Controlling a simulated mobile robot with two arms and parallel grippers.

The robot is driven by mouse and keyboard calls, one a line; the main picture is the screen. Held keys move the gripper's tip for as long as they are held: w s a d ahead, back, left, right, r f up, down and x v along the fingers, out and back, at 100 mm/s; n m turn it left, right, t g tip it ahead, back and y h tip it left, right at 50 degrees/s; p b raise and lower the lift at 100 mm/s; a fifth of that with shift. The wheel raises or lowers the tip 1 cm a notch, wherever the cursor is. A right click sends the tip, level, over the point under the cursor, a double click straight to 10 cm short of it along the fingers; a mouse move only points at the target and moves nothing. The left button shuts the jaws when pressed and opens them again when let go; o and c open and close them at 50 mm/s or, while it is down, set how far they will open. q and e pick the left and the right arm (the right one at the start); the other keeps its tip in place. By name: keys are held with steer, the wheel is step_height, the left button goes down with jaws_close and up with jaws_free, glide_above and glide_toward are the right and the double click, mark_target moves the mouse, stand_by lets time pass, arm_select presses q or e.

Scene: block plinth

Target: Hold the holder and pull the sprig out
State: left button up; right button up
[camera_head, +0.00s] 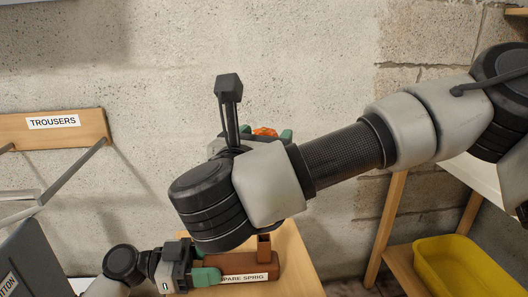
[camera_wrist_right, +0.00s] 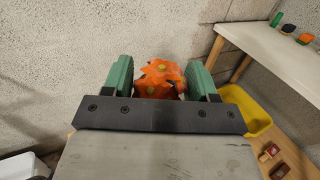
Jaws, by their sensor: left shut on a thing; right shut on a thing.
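The sprig has orange flowers (camera_head: 265,131) and shows in the head view just above my right wrist. In the right wrist view its orange head (camera_wrist_right: 161,78) sits between the two green fingers of my right gripper (camera_wrist_right: 161,82), which is shut on it. Its stem is hidden. The holder (camera_head: 264,268) is a brown block with an upright square part and a label ending in "PARE SPRIG", low in the head view. My left gripper (camera_head: 203,274) is shut on the holder's left side. The sprig's head is well apart from the holder in the picture.
A wooden table top (camera_head: 292,270) lies under the holder. A yellow bin (camera_head: 460,262) stands on a shelf at the right. A wooden board labelled "TROUSERS" (camera_head: 88,127) with rods is on the wall at left. My right arm crosses the middle of the head view.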

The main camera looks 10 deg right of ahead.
steer(key=shift+r, duration=0.9)
arm_select(q)
steer(key=o, duration=1.1)
steer(key=a, duration=1.2)
steer(key=shift+w, duration=0.25)
